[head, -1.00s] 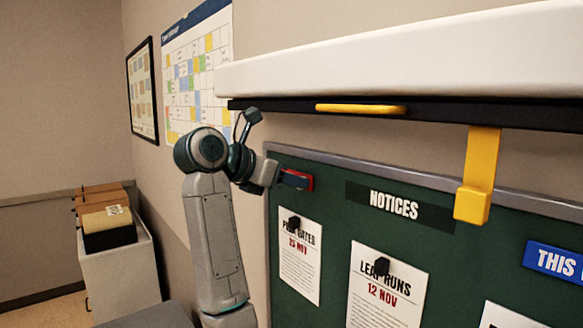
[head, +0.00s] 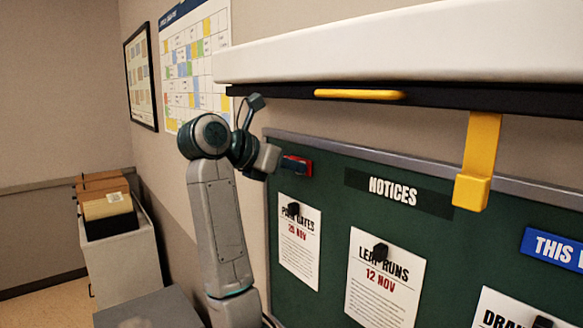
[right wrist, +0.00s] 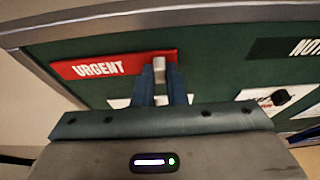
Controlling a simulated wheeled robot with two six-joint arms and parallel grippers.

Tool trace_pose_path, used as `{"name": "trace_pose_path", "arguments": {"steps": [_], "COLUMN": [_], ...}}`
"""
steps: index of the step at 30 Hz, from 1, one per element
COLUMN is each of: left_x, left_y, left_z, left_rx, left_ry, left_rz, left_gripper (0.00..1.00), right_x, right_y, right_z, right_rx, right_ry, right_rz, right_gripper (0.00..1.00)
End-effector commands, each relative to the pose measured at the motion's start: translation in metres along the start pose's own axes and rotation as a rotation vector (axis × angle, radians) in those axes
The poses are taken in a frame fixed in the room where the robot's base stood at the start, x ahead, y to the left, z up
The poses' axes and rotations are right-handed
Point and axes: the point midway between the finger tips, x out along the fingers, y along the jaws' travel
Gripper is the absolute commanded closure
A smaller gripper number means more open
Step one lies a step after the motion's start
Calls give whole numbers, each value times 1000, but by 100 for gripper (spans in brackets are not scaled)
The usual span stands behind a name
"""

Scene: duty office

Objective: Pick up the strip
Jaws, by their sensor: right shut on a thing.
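The red strip (right wrist: 115,66), lettered URGENT, is at the upper left corner of the green notice board in the right wrist view. It has a pale grip tab (right wrist: 159,70). In the head view the strip (head: 303,167) is small and partly hidden by my gripper. My right gripper (right wrist: 161,88) is shut on the tab, with a dark blue finger on either side. It also shows in the head view (head: 283,163), side on. I cannot tell whether the strip touches the board. My left gripper is not in view.
The board (head: 330,185) also bears a black NOTICES strip (head: 397,191), a blue strip (head: 553,249) and pinned papers (head: 385,280). A white overhang (head: 400,50) and dark rail (head: 440,100) run above. A yellow hook (head: 478,160) hangs down. A cabinet with folders (head: 125,260) stands left.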

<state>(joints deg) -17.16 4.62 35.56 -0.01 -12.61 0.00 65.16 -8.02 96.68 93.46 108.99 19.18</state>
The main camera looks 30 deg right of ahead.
Motion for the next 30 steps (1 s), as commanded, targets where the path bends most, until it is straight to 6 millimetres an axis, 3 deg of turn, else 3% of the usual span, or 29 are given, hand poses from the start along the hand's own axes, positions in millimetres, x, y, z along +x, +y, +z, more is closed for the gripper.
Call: {"name": "trace_pose_path", "arguments": {"steps": [5, 15, 21, 30], "left_x": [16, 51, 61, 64], "left_y": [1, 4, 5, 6], "left_z": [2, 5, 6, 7], "left_rx": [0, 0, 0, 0], "left_ry": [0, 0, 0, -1], "left_rz": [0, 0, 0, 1], "left_gripper": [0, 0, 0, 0], "right_x": [-16, -101, -139, -157], "right_y": [0, 0, 0, 0], "right_z": [3, 10, 15, 18], "right_rx": [2, 0, -2, 0], "right_ry": [1, 0, 0, 0], "right_rz": [4, 6, 3, 1], "right_gripper": [100, 100, 100, 100]}}
